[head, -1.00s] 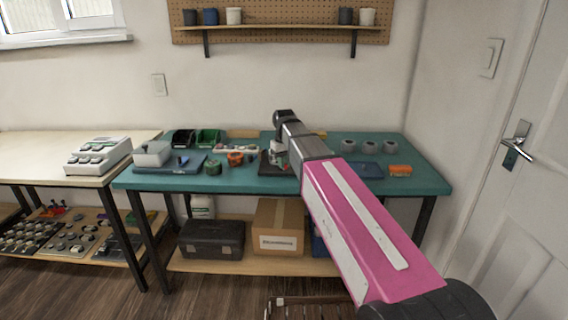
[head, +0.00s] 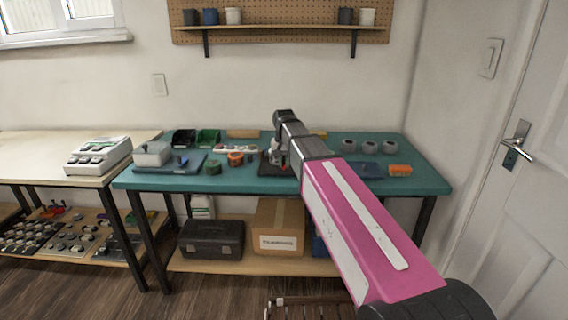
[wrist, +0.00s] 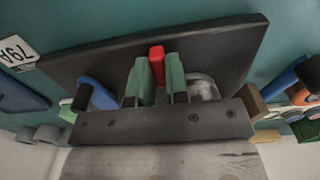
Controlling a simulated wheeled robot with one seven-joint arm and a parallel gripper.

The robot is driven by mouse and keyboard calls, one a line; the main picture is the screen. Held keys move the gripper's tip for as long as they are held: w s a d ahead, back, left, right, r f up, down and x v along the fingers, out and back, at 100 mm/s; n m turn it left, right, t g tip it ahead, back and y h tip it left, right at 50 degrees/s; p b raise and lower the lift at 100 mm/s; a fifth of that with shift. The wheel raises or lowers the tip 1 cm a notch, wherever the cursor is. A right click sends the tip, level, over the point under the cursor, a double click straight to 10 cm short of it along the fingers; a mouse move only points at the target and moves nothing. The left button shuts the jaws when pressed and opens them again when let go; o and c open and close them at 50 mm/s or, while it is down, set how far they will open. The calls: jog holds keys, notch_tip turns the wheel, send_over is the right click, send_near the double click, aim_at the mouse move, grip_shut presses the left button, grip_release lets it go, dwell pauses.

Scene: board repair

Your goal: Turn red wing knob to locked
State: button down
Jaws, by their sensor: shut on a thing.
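The red wing knob (wrist: 157,52) stands between the two green fingertips of my gripper (wrist: 159,76) in the wrist view. My gripper is shut on it, so only the knob's top and a strip of its side show. Its angle and any lock marks are hard to tell. Behind it is a dark flat plate (wrist: 100,65). In the head view, my gripper (head: 279,160) is over the middle of the teal bench, and a small bit of red shows beside it.
A rounded metallic part (wrist: 203,86) sits close to the fingers.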

aim_at(284, 163)
jog(key=c, duration=1.4)
grip_release()
jog(key=shift+r, duration=0.1)
notch_tip(284, 163, up, 11)
jog(key=shift+f, duration=0.2)
